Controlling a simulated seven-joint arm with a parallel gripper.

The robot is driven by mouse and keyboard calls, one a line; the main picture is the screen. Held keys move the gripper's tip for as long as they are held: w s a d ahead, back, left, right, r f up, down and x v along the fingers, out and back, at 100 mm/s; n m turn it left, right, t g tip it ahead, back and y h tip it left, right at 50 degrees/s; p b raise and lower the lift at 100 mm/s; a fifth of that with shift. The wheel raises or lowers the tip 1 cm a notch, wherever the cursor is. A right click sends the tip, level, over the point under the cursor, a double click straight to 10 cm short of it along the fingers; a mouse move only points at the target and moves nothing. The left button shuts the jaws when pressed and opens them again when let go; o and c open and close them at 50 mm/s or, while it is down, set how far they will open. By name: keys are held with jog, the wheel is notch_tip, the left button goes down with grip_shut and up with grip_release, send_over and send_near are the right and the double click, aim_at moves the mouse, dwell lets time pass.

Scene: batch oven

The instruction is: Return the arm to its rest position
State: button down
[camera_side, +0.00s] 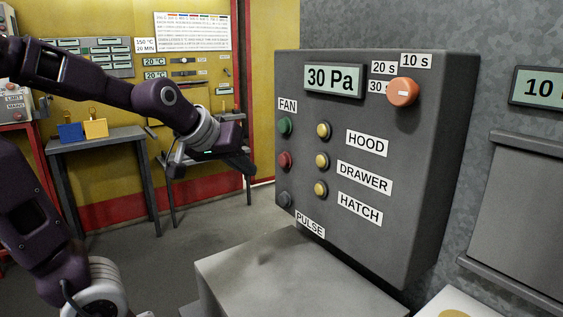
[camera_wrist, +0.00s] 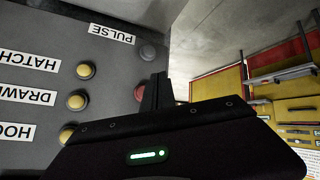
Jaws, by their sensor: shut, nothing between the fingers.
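My gripper (camera_side: 243,167) is raised in front of the left side of a grey control box (camera_side: 430,180). It is shut and holds nothing. In the wrist view my gripper (camera_wrist: 158,80) points toward the box's lower buttons, with its fingers together near the red button (camera_wrist: 140,92). The finger hides part of that button. In the side view a gap shows between the fingertips and the red button (camera_side: 285,160); I cannot tell its exact depth.
The box carries a 30 Pa display (camera_side: 333,80), an orange knob (camera_side: 403,92), a green button (camera_side: 285,126) and several yellow buttons. A grey block (camera_side: 290,270) stands below. A small table (camera_side: 95,140) holds blue and yellow bins at back left. Open floor lies between.

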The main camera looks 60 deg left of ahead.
dwell(0.3)
jog(key=s+d+f+m+g+h, duration=0.1)
jog(key=s+d+f+m, duration=0.1)
jog(key=s+d, duration=0.6)
jog(key=s+d+f+m+g+h, duration=0.2)
jog(key=s+d+m, duration=0.3)
jog(key=s+d, duration=0.3)
jog(key=shift+s+f+m, duration=0.2)
jog(key=shift+f+m, duration=0.1)
jog(key=shift+f, duration=0.3)
